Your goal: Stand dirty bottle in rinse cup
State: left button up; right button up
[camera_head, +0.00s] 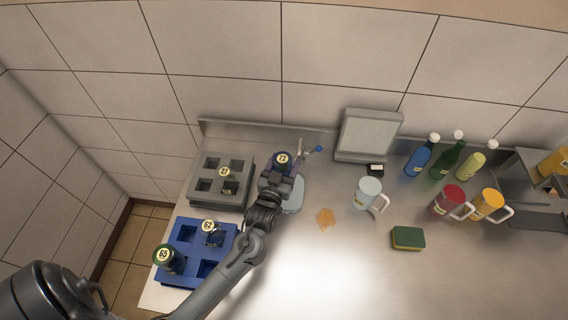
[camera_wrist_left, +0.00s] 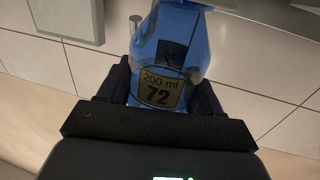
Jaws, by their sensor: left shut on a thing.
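My left gripper (camera_head: 279,178) is shut on a blue bottle (camera_wrist_left: 166,45) whose label reads 200 ml and 72. In the head view the bottle's round label (camera_head: 282,158) shows at the fingers, at the back of the counter. The wrist view shows the bottle between both fingers of the left gripper (camera_wrist_left: 160,95). A pale, clear-looking cup with a white handle (camera_head: 368,190) stands on the counter to the right of the gripper, apart from it. I cannot tell whether the bottle touches anything below. My right gripper is not in view.
A grey rack (camera_head: 203,197) and a blue rack (camera_head: 188,238) hold labelled bottles at the left. A pale blue flat thing (camera_head: 294,198) is partly hidden by my gripper. An orange spill (camera_head: 325,218), a sponge (camera_head: 408,238), a grey scale-like device (camera_head: 368,135), bottles and jugs lie rightward.

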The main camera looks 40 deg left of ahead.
aim_at(284, 154)
pick_arm(q)
jog(key=shift+f+b, duration=0.35)
jog(key=shift+f, duration=0.25)
dwell(0.4)
jog(key=o, duration=1.2)
jog(key=shift+o, duration=0.2)
jog(key=shift+r+p, duration=0.5)
jog(key=shift+p, duration=0.1)
notch_tip(284, 154, up, 8)
jog(key=p, duration=0.8)
